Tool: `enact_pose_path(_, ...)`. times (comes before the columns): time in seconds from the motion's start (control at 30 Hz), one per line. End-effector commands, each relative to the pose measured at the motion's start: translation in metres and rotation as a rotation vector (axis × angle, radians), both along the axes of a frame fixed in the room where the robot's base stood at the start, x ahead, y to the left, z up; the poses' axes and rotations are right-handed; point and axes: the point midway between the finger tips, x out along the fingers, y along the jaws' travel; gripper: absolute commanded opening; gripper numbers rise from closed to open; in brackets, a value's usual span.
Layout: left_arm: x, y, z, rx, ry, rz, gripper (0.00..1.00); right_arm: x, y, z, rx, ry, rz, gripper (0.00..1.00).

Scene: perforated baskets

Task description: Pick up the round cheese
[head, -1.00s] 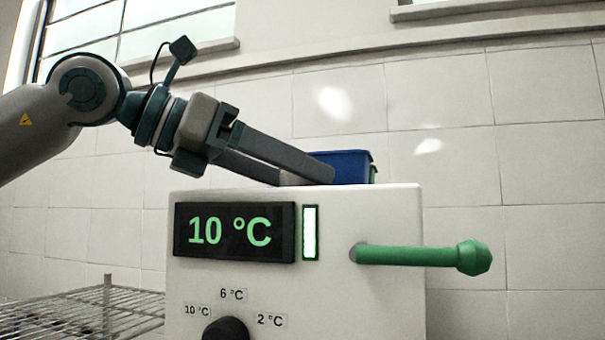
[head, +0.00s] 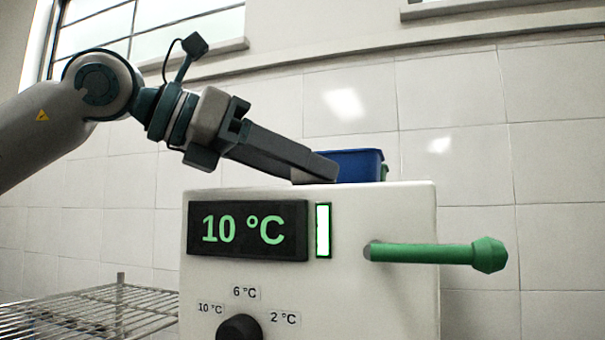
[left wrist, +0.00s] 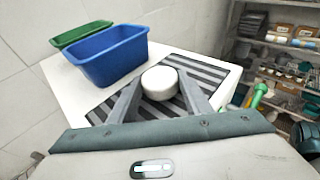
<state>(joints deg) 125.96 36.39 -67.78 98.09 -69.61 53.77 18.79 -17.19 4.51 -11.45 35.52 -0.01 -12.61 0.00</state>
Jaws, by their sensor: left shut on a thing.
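The round cheese (left wrist: 160,83) is a white, low disc in the left wrist view. It is on or just above a dark striped panel (left wrist: 205,70) on top of the white box; I cannot tell whether it still touches the panel. My left gripper (left wrist: 159,92) has a finger on each side of the cheese and is shut on it. In the head view my left gripper (head: 322,172) reaches down to the box top from the left, and the cheese is hidden there. My right gripper is in neither view.
A blue basket (left wrist: 113,57) and a green basket (left wrist: 80,35) stand beside the striped panel. The white box (head: 345,300) has a temperature display (head: 247,230), a dial (head: 240,328) and a green handle (head: 430,254). A wire rack (head: 90,305) is at lower left.

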Motion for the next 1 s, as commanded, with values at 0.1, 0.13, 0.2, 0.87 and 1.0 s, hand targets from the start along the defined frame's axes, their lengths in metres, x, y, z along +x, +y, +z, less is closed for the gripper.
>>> enact_pose_path(0.1, -0.001, -0.001, 0.007, -0.001, -0.001, -0.001, 0.18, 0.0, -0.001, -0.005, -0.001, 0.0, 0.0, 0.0)
enact_pose_path(0.13, -0.001, -0.001, 0.01, -0.001, -0.001, -0.001, 0.18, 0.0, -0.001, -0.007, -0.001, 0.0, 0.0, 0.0)
enact_pose_path(0.2, -0.001, -0.001, 0.016, -0.001, -0.001, -0.001, 0.18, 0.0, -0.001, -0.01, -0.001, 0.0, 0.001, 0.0)
enact_pose_path(0.87, -0.057, -0.081, 0.092, 0.001, -0.002, -0.002, 0.18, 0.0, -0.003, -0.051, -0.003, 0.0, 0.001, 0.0)
enact_pose_path(1.0, -0.065, -0.091, 0.101, 0.0, -0.003, -0.002, 0.18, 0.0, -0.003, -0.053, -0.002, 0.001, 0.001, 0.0)
